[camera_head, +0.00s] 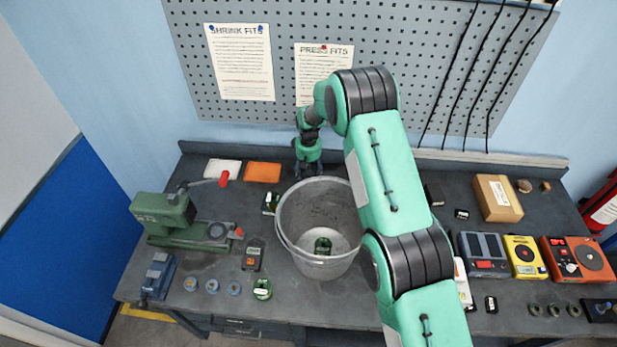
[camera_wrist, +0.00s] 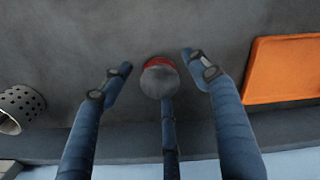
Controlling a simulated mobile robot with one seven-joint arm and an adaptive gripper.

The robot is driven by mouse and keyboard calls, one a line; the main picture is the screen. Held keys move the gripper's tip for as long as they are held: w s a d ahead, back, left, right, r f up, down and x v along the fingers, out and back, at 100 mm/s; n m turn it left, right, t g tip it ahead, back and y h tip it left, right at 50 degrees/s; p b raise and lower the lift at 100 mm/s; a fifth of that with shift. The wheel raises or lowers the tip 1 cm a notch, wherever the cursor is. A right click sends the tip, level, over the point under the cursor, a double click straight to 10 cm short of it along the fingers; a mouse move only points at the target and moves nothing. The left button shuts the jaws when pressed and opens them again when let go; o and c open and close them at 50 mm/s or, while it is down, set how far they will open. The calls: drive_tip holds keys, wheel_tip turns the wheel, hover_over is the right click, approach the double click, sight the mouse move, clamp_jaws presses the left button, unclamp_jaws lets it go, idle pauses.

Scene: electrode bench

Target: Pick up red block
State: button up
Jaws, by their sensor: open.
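A red piece, seemingly the red block (camera_wrist: 158,60), shows in the wrist view as a thin red edge on the grey bench, between my fingertips. The round grey tip of my middle finger covers most of it, so its full shape is hidden. My gripper (camera_wrist: 157,63) is open, with its outer fingers spread on either side of the red piece and apart from it. In the head view my gripper (camera_head: 308,169) points down over the back of the bench, behind the bucket. I cannot make out the red block there.
A grey metal bucket (camera_head: 290,240) stands in front of my gripper, with a green item (camera_head: 322,245) inside. An orange sheet (camera_head: 262,172) and a white one (camera_head: 222,168) lie to the left. A perforated metal cup (camera_wrist: 20,108) is near. The pegboard (camera_head: 290,60) rises behind.

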sight(308, 174)
drive_tip(key=shift+c, duration=0.5)
clamp_jaws()
drive_tip(key=shift+r, duration=0.15)
wheel_tip(308, 174, up, 10)
idle(0.5)
idle(0.5)
